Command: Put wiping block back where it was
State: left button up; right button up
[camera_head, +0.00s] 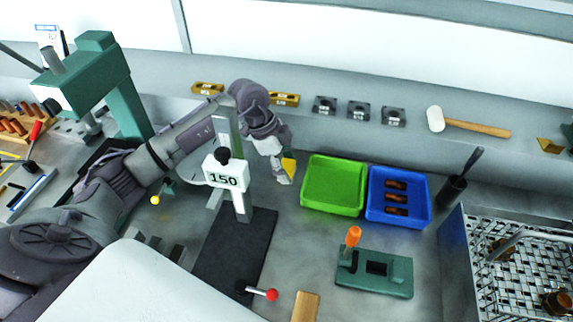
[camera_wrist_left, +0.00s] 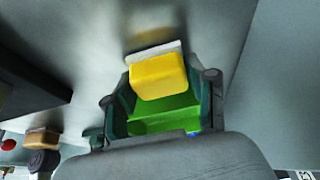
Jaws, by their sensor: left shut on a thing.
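The wiping block (camera_head: 289,165) is yellow and is held at the end of my left arm, left of the green tray. In the left wrist view the yellow block (camera_wrist_left: 158,76), with a pale strip along its far edge, sits between the fingers. My left gripper (camera_head: 284,172) is shut on it; its dark fingers also show in the left wrist view (camera_wrist_left: 162,104). I cannot tell whether the block touches the bench. My right gripper is not in view.
A green tray (camera_head: 333,211) and a blue tray (camera_head: 419,218) with dark items stand to the right. A press with a "150" sign (camera_head: 226,176) stands close to my left arm. A green fixture (camera_head: 374,287) and a mesh basket (camera_head: 477,279) are at lower right.

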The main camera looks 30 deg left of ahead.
pick_arm(q)
jog(key=shift+f, duration=0.1)
jog(key=o, duration=1.1)
jog(key=shift+r, duration=0.2)
jog(key=b+v, duration=0.1)
jog(key=v, duration=1.1)
jog(key=shift+d, duration=0.1)
